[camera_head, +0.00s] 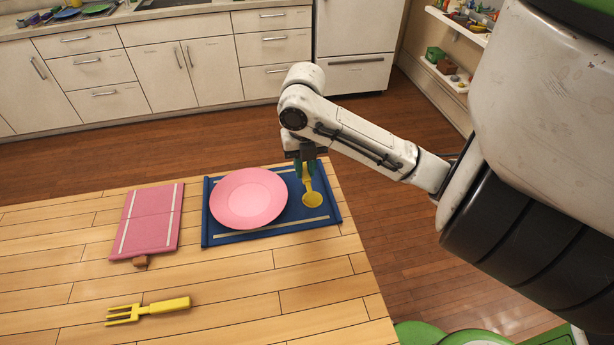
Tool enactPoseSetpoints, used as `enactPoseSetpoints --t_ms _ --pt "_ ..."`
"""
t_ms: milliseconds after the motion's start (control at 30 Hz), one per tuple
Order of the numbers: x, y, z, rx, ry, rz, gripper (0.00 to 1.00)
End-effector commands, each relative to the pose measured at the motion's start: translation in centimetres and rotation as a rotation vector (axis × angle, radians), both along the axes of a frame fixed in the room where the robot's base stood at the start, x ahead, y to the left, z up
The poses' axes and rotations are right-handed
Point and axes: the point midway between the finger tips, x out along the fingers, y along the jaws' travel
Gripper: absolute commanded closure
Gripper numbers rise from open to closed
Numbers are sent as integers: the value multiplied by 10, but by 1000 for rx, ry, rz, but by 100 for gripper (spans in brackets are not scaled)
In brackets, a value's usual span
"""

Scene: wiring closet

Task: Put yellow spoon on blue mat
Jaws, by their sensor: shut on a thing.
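The yellow spoon (311,198) is upright to slightly tilted, bowl downward, at the right part of the blue mat (290,231). My gripper (305,169) is shut on the spoon's handle, above the back right of the mat. The bowl shows against the mat; I cannot tell whether it touches the mat or hangs just above it. The blue mat lies near the table's right edge. A pink plate (248,199) sits on its left and middle part, left of the spoon.
A yellow fork (148,309) lies at the front left. The wooden table (250,290) is clear at the front middle.

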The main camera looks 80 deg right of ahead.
Motion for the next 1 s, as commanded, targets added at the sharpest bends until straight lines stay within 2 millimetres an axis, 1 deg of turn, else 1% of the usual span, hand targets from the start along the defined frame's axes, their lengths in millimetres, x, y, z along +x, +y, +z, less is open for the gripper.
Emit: enactPoseSetpoints --t_ms 167,267,400,500,767,900,933,1000 --pt "-2 -9 -10 0 1 -2 100" --pt "-4 -17 -20 1 1 -3 100" --pt "-4 -15 -38 2 0 -1 100" --pt "-3 -15 -47 0 0 -1 100" --pt "-3 -15 -49 -1 -2 0 100" --pt "-3 -15 -53 -2 -1 1 100" --pt "-3 -15 -52 -2 -1 1 78" --pt "-3 -15 -51 -1 0 1 71"
